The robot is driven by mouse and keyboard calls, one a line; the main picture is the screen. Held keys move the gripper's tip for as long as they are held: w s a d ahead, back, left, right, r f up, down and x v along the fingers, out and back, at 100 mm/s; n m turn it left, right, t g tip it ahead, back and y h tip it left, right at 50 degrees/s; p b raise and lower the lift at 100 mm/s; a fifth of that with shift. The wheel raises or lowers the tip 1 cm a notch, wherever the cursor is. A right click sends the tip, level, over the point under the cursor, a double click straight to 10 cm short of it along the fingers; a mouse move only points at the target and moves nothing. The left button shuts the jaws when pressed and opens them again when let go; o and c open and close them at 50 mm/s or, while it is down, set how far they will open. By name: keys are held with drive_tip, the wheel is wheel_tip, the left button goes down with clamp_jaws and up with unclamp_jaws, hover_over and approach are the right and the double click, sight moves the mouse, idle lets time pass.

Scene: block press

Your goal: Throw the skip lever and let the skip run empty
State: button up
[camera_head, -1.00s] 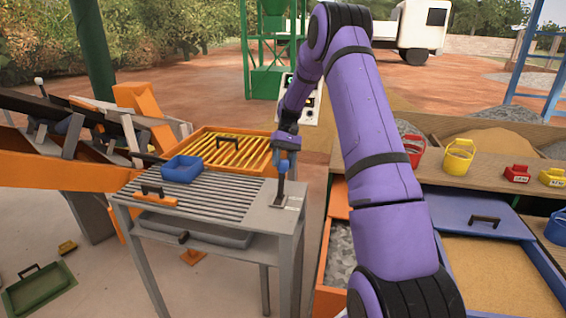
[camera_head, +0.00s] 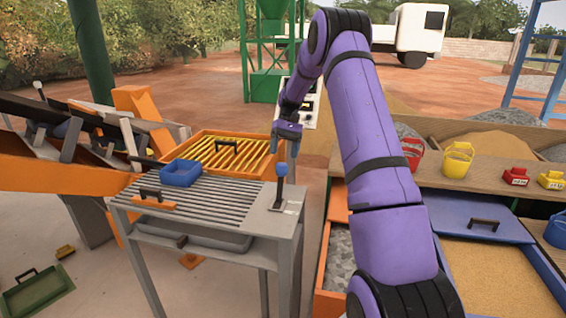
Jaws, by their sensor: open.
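A short dark lever with a blue knob (camera_head: 281,170) stands nearly upright on a small plate at the right end of the grey slatted table. My gripper (camera_head: 286,132) is above the knob and looks clear of it. It is open and holds nothing; its fingers are small and partly hidden in this view. Another lever with a pale knob (camera_head: 38,86) stands at the upper left, on the orange inclined machine (camera_head: 60,172). No label shows which lever belongs to the skip, and whether a skip holds material cannot be seen.
A blue tray (camera_head: 181,172) sits on the grey table (camera_head: 290,226), with a yellow-slatted orange frame (camera_head: 208,140) behind it. A bench with buckets (camera_head: 457,160) and a blue-lidded sand bin (camera_head: 535,252) fill the right. A green tray (camera_head: 36,290) lies on the floor.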

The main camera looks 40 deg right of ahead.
drive_tip(key=v, duration=0.5)
drive_tip(key=shift+w+d+r, duration=0.1)
drive_tip(key=shift+d+r, duration=0.05)
drive_tip(key=shift+r, duration=0.1)
drive_tip(key=s+a+r+n+t+h, duration=0.1)
drive_tip(key=s+a+r+t+h, duration=0.3)
drive_tip(key=s+a+r, duration=1.25)
drive_tip(key=s+a+n+t, duration=0.1)
drive_tip(key=s+a+t, duration=0.2)
drive_tip(key=s, duration=0.7)
drive_tip(key=s+a+f+n+t+h, duration=0.1)
drive_tip(key=s+a+t, duration=0.2)
drive_tip(key=s+a, duration=0.4)
drive_tip(key=s, duration=0.4)
drive_tip(key=shift+a+f+h, duration=0.25)
drive_tip(key=shift+a+h, duration=0.05)
drive_tip(key=shift+a, duration=0.05)
